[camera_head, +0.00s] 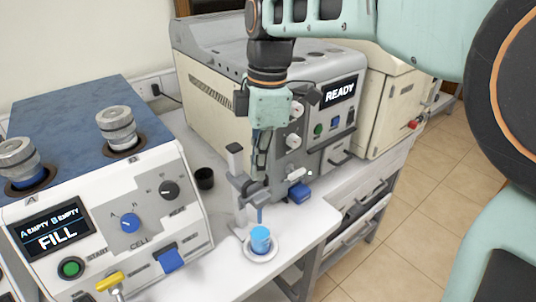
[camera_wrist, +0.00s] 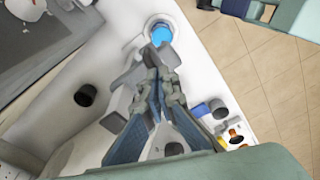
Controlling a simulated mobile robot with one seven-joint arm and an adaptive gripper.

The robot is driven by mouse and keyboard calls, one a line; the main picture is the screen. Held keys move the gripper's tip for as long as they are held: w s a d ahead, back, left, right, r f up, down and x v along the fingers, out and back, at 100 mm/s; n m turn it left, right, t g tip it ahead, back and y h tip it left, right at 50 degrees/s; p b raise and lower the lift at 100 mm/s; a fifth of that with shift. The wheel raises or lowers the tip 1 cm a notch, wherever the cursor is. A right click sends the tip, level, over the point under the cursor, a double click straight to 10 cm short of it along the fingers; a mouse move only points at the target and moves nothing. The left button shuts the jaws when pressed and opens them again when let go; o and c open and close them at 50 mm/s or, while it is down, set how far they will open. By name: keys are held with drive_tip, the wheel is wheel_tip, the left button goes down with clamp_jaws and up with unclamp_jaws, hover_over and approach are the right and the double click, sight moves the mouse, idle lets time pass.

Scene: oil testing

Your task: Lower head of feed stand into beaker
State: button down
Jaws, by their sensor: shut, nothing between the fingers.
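The grey feed stand (camera_head: 243,195) stands on the white bench, and its head points down over the small beaker (camera_head: 260,245). The beaker has blue contents and sits on a round white base. In the head view the tip of the head is close to the beaker's mouth; I cannot tell whether it is inside. My gripper (camera_head: 260,170) is shut and empty, pointing down at the upper part of the stand. In the wrist view my gripper (camera_wrist: 156,85) covers part of the stand, and the beaker (camera_wrist: 159,34) shows beyond the fingertips. Whether the fingers touch the stand is unclear.
A fill machine (camera_head: 90,190) with a blue top stands at the left. A beige instrument (camera_head: 225,85) with a "READY" screen stands close behind my gripper. A small black cup (camera_head: 205,178) is left of the stand. Bench edge and tiled floor lie at the right.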

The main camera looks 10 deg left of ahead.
sight(262, 189)
wheel_tip(262, 189, down, 9)
drive_tip(key=b, duration=0.5)
drive_tip(key=shift+r, duration=0.1)
drive_tip(key=shift+w+d+r, duration=0.15)
drive_tip(key=shift+d, duration=0.1)
drive_tip(key=shift+w+d+r+p, duration=0.2)
drive_tip(key=shift+w+d+p, duration=0.15)
drive_tip(key=shift+d, duration=0.2)
drive_tip(key=shift+w+d+r+p, duration=0.2)
drive_tip(key=shift+d+p, duration=0.15)
drive_tip(key=shift+d, duration=0.15)
wheel_tip(262, 189, up, 12)
drive_tip(key=d, duration=0.1)
drive_tip(key=shift+w, duration=0.25)
drive_tip(key=shift+w+d, duration=0.1)
